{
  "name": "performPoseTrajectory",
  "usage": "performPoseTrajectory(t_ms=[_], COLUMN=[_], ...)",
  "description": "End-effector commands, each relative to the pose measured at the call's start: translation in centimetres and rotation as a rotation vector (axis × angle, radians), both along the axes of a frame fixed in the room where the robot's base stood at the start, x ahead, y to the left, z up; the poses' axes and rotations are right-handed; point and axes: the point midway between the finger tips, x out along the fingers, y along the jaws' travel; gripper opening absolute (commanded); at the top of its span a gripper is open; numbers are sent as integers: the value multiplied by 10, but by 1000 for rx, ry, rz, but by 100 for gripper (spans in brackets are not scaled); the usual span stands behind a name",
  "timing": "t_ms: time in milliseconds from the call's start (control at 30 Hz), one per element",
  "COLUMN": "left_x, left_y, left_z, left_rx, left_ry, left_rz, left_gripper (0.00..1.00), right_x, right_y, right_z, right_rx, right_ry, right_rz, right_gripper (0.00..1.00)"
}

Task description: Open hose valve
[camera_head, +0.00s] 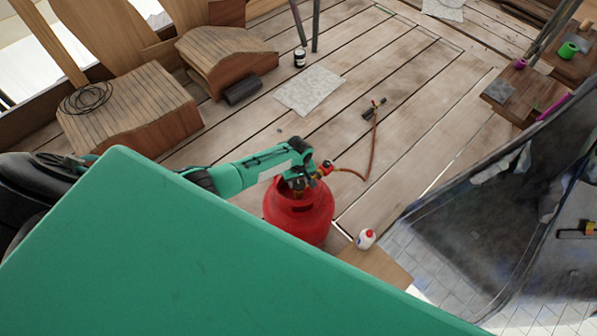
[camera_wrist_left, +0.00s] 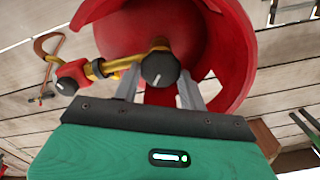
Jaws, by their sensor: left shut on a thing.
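A red gas bottle (camera_head: 298,215) stands upright on the plank floor. A brass valve with a black knob (camera_wrist_left: 160,68) sits inside its red collar in the left wrist view. My left gripper (camera_head: 298,182) reaches down to the bottle's top from the left. In the left wrist view my left gripper's (camera_wrist_left: 160,86) two fingers stand on either side of this knob and are shut on it. A red hose valve with a dark knob (camera_wrist_left: 67,86) sits at the end of the brass fitting, apart from the fingers. An orange-brown hose (camera_head: 370,150) runs from it. My right gripper is not in view.
A white bottle with a red cap (camera_head: 366,239) stands right of the gas bottle. A torch-like tool (camera_head: 372,110) lies at the hose's far end. Wooden blocks (camera_head: 130,110) stand at left. A grey sheet (camera_head: 310,90) lies flat on the floor. Planks behind the gas bottle are mostly clear.

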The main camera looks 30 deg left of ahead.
Motion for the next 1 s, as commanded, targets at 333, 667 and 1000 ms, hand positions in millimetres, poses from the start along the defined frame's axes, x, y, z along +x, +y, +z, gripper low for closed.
performPoseTrajectory(t_ms=[333, 667, 1000], left_x=[0, 0, 0], left_y=[1, 2, 2], left_z=[1, 0, 0], left_rx=[1, 3, 3], left_ry=[1, -1, -2], left_rz=[163, 200, 199], left_gripper=[19, 19, 54], right_x=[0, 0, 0], right_y=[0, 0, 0], right_z=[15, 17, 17], right_rx=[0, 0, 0], right_ry=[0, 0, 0], right_rz=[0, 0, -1], right_gripper=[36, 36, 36])
